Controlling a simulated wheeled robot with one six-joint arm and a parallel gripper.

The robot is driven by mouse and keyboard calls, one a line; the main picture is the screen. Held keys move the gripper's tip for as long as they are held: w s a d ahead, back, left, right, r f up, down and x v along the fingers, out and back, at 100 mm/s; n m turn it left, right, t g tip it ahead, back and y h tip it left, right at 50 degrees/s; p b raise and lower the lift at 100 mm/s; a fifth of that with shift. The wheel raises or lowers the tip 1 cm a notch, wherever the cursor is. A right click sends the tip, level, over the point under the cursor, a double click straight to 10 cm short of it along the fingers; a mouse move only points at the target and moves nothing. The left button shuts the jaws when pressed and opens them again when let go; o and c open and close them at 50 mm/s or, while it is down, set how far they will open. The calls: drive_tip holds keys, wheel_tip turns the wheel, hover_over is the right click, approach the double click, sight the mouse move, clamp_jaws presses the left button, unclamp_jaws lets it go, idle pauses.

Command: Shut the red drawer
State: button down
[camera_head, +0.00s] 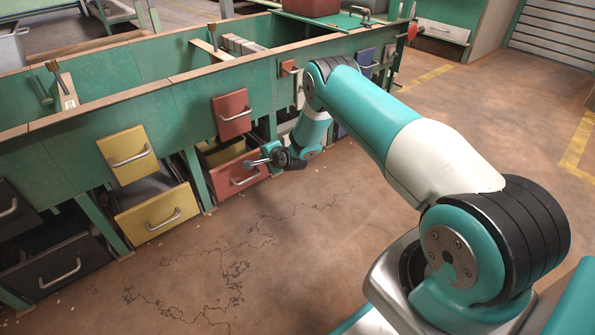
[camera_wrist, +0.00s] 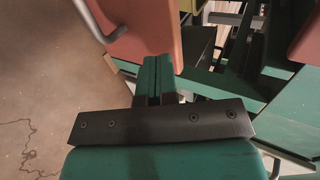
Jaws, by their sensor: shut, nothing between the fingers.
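Two large red drawers show on the green bench. The upper red drawer (camera_head: 232,114) appears flush with the bench front. The lower red drawer (camera_head: 232,179) stands pulled out, with its open inside partly visible behind the front and a metal handle on its face. My gripper (camera_head: 252,162) is shut and empty, at the upper right part of the lower drawer's front. In the wrist view my closed fingers (camera_wrist: 155,68) overlap the edge of a red drawer front (camera_wrist: 150,30), whose handle shows at the left. I cannot tell whether they touch it.
A yellow drawer (camera_head: 158,212) stands pulled out to the left, below another yellow drawer (camera_head: 127,154). A dark drawer (camera_head: 60,266) with a handle is at the lower left. The cracked brown floor (camera_head: 290,240) before the bench is clear.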

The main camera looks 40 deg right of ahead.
drive_tip(key=a+p+v, duration=0.1)
drive_tip(key=p+v, duration=0.5)
drive_tip(key=v, duration=0.5)
drive_tip(key=a+r+n+g+y+p, duration=0.15)
drive_tip(key=a+r+n, duration=0.3)
drive_tip(key=r, duration=0.45)
drive_tip(key=a+r+n+g+y+p, duration=0.1)
drive_tip(key=a+r+n+y, duration=0.2)
drive_tip(key=a+r, duration=0.45)
drive_tip(key=s+a+r+n+g+p, duration=0.1)
drive_tip(key=s+a+r+n+g, duration=0.2)
drive_tip(key=r, duration=0.5)
drive_tip(key=s+a+r+n+g+p, duration=0.1)
drive_tip(key=s+a+r+n+p, duration=0.15)
drive_tip(key=s+a+r, duration=0.4)
drive_tip(key=s+r+n+g+h+p, duration=0.1)
drive_tip(key=s+r+n+g+p, duration=0.15)
drive_tip(key=s+r+n, duration=0.85)
drive_tip(key=s+r+g+p, duration=0.1)
drive_tip(key=s+r+g, duration=0.4)
drive_tip(key=s, duration=1.2)
wheel_tip(320, 180, up, 39)
drive_tip(key=t+p, duration=0.2)
drive_tip(key=p, duration=3.6)
drive_tip(key=shift+w, duration=0.15)
drive_tip(key=shift+d, duration=0.15)
